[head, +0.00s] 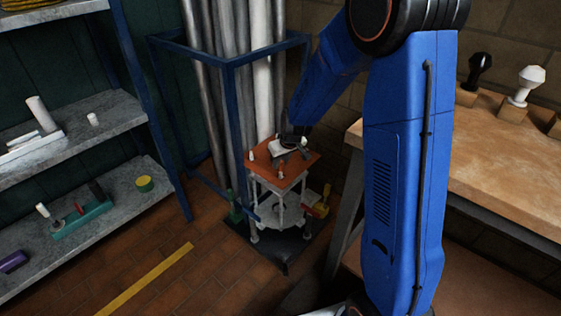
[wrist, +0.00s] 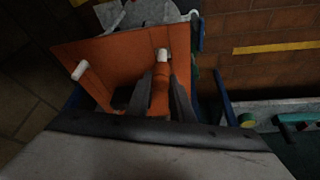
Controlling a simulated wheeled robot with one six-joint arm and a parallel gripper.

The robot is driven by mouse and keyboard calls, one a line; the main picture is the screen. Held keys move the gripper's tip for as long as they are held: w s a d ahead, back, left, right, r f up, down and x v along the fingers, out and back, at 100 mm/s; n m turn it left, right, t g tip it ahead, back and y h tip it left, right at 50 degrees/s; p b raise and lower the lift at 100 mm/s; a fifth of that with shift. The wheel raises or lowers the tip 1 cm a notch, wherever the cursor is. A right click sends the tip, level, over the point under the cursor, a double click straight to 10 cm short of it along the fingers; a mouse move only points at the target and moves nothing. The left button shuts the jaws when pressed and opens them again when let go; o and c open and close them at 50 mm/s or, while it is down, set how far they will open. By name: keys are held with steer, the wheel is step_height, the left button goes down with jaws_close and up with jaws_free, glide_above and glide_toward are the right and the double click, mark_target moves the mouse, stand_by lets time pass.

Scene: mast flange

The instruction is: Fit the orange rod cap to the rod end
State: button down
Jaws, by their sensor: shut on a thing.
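In the wrist view my gripper (wrist: 161,88) is shut on the orange rod cap (wrist: 160,72), a small cylinder between the two dark fingers. A white rod end (wrist: 162,54) shows right at the cap's far end; I cannot tell whether the cap is around it or only in front of it. Another bare white rod end (wrist: 80,70) stands on the orange plate (wrist: 118,52) to the left. In the head view the orange plate (head: 296,172) tops a white-legged stand, and my gripper (head: 287,149) is over its back part.
A blue frame (head: 232,110) with tall grey pipes (head: 212,70) stands close behind and left of the plate. A wooden bench (head: 500,150) is to the right, shelves (head: 90,130) to the left. A yellow stripe (head: 145,280) marks mostly open floor in front.

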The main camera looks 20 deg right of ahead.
steer(key=shift+f, duration=1.15)
steer(key=c, duration=1.5)
jaws_free()
steer(key=v, duration=1.7)
steer(key=shift+r, duration=0.15)
